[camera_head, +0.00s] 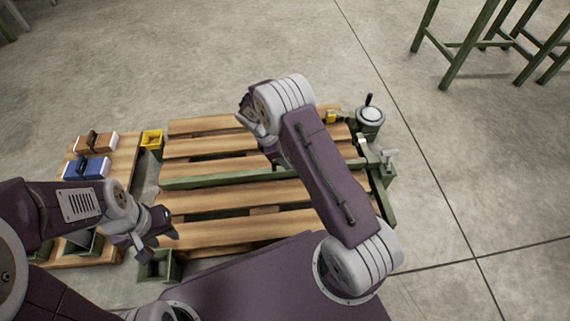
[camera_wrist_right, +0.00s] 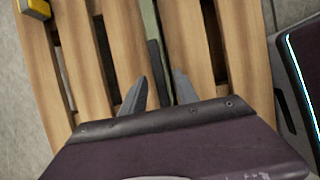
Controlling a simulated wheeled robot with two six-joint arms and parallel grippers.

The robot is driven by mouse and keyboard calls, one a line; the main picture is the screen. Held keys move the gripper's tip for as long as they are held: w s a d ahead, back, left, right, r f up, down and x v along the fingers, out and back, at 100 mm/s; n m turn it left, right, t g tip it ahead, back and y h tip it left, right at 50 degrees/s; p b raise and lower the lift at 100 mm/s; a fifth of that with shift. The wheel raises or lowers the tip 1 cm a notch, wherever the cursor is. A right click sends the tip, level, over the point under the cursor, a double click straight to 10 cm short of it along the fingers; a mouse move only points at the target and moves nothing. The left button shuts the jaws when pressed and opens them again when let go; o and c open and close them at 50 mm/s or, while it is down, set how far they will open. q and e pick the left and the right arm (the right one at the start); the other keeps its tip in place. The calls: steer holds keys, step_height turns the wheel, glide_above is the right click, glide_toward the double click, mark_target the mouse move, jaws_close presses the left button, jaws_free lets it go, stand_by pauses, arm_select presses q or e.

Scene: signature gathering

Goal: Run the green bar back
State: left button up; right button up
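The green bar (camera_head: 212,179) lies lengthwise across the slatted wooden table, roughly parallel to the slats. My right arm hides part of its middle in the head view. In the right wrist view the bar (camera_wrist_right: 149,18) runs down from the top edge, with a dark strip (camera_wrist_right: 155,62) along it. My right gripper (camera_wrist_right: 160,88) is open above it, its two fingers apart on either side of the bar's line. I cannot tell whether they touch it. My left gripper (camera_head: 160,240) appears open and empty near the table's left front corner, apart from the bar.
A side bench holds a brown box (camera_head: 96,142) and a blue box (camera_head: 88,168). A round clamp with a handle (camera_head: 370,116) and green metal parts edge the right side. Green stools stand far right.

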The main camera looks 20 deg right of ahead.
steer(key=shift+r, duration=0.1)
jaws_close()
stand_by(1.3)
